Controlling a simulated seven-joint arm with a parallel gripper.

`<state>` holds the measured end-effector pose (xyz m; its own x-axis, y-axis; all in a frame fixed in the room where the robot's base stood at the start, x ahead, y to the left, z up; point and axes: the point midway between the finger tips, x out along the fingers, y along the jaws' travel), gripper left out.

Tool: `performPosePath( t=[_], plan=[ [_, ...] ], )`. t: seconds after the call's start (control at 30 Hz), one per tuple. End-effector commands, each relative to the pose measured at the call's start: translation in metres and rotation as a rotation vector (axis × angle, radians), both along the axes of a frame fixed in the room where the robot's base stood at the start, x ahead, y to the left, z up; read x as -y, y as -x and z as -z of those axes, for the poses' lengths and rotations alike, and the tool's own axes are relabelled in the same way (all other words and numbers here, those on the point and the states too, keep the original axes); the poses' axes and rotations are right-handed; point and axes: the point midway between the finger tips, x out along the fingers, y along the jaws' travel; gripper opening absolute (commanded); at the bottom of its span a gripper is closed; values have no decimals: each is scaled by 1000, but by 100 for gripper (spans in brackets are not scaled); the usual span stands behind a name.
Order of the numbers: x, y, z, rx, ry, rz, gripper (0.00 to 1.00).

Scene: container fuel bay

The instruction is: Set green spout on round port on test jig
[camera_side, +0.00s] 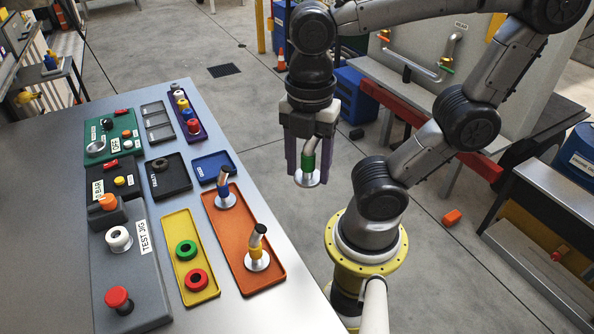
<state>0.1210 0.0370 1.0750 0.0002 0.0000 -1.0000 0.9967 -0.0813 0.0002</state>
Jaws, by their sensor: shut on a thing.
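My gripper (308,158) is shut on the green spout (309,163), a silver bent tube with a green band and a round flange at its lower end. It hangs upright between the purple fingers, to the right of the table edge in the picture. The grey test jig (146,290) lies at the near left of the table, with a "TEST JIG" label. The spout is well apart from the port.
The orange tray (270,281) holds a blue spout (225,190) and a black-and-yellow spout (257,252). A yellow tray (174,223) holds green and red rings. The jig also carries a red knob (117,298) and an orange part (108,202). The table's left side is clear.

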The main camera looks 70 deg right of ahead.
Motion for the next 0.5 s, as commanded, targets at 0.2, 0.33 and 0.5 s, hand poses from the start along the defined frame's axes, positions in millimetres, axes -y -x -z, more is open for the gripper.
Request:
performPosePath(
  t=[0.2, 0.33, 0.5],
  plan=[
    [-16, -50, -40, -1, 0, 6, 0],
    [-33, -93, -62, -2, 1, 2, 0],
    [-56, -147, -77, -3, 2, -6, 0]
  ],
)
